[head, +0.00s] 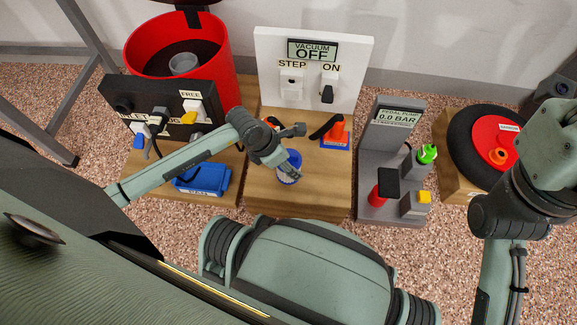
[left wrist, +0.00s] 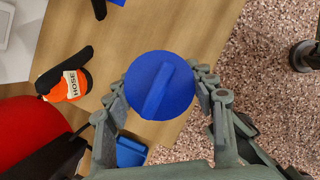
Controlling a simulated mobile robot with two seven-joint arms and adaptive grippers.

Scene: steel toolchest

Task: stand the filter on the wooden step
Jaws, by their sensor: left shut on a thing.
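The filter, a white and blue cylinder (head: 289,167), is between the fingers of my left gripper (head: 287,152). In the left wrist view its round blue top (left wrist: 160,85), with a raised bar across it, faces the camera and the fingers close on both sides. The gripper is shut on it. The filter looks upright over the front of the middle wooden step (head: 300,203). I cannot tell whether its bottom touches the wood. My right arm shows at the right of the head view, but its gripper does not.
Behind stands a white VACUUM OFF panel (head: 313,65). An orange and black piece (head: 335,130) on a blue base is to the right. An orange HOSE end (left wrist: 68,85) lies near the filter. A blue tray (head: 203,179) is left; a grey pump stand (head: 385,150) is right.

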